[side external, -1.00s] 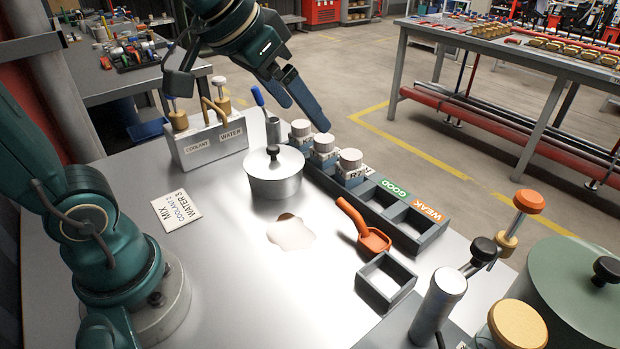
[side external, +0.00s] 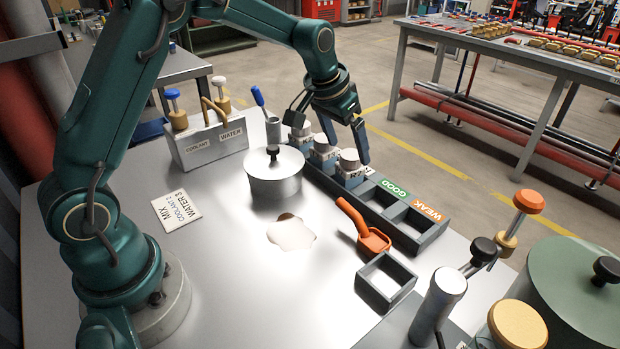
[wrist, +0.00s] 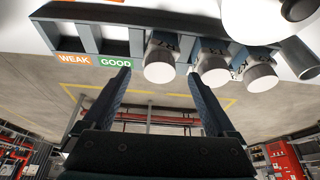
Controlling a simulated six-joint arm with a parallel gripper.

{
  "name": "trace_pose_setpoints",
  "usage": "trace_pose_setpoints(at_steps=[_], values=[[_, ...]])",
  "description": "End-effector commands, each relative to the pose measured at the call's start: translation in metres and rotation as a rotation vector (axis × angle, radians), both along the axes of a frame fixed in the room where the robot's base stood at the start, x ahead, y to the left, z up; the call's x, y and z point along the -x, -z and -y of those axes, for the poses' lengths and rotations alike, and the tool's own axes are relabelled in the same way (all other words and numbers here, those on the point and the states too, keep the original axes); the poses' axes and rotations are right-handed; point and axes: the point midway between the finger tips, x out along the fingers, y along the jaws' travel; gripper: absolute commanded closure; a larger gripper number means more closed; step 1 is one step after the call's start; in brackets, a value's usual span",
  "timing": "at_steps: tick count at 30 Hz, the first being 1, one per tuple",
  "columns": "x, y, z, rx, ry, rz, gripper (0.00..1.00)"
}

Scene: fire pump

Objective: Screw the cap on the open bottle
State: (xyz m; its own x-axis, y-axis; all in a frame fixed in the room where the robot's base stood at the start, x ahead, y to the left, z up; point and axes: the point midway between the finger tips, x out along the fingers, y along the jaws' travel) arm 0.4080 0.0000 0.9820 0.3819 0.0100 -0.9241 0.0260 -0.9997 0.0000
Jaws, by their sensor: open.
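Three blue-grey bottles with white round tops stand in a row in the rack: the near one (side external: 349,172), the middle one (side external: 322,160) and the far one, partly hidden behind my gripper. In the wrist view their tops show as the left (wrist: 159,68), middle (wrist: 213,72) and right (wrist: 261,78). I cannot tell which bottle is open, and I see no loose cap. My gripper (side external: 348,150) is open, its fingers pointing down at the bottle row. In the wrist view, the near bottle's top appears between the open fingertips (wrist: 159,78); contact cannot be told.
The dark rack (side external: 432,238) has empty compartments by the GOOD and WEAK labels. A lidded pot (side external: 272,180) stands close to the bottles. An orange scoop (side external: 372,241), a small square tray (side external: 404,281) and a spill (side external: 290,233) lie nearer. The coolant/water holder (side external: 205,145) stands behind.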

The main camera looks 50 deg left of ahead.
Motion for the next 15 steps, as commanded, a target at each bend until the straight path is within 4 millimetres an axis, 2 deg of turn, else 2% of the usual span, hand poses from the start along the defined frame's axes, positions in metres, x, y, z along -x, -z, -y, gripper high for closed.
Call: trace_pose_setpoints(at_steps=[6, 14, 15], values=[[-0.007, 0.017, 0.000, 0.000, 0.000, -0.001, 0.08], [-0.008, 0.018, 0.000, 0.000, 0.001, 0.001, 0.08], [-0.008, 0.018, 0.000, 0.000, 0.000, 0.001, 0.16]])
